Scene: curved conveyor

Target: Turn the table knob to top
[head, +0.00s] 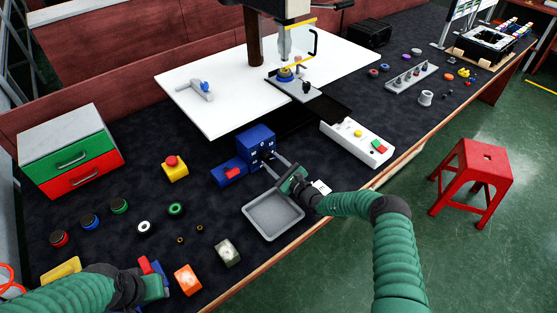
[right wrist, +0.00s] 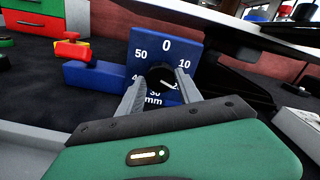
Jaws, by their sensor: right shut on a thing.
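The blue dial box (head: 256,141) stands on the dark table mat near the middle of the head view. In the right wrist view its blue face (right wrist: 145,42) carries white numbers, with 0 at the top. The black knob (right wrist: 160,76) is at the middle of this face. Its white mark seems to point to the lower right, toward the partly hidden 20. My right gripper (right wrist: 161,84) is shut on the knob, one finger on each side. It also reaches the box in the head view (head: 274,165). My left gripper (head: 153,286) is at lower left, its fingers unclear.
A grey tray (head: 273,226) lies just below my right gripper. A white switch panel (head: 356,144) is to the right of the box. A red-handled blue block (head: 229,172) adjoins the box on the left. A red stool (head: 474,168) stands off the table.

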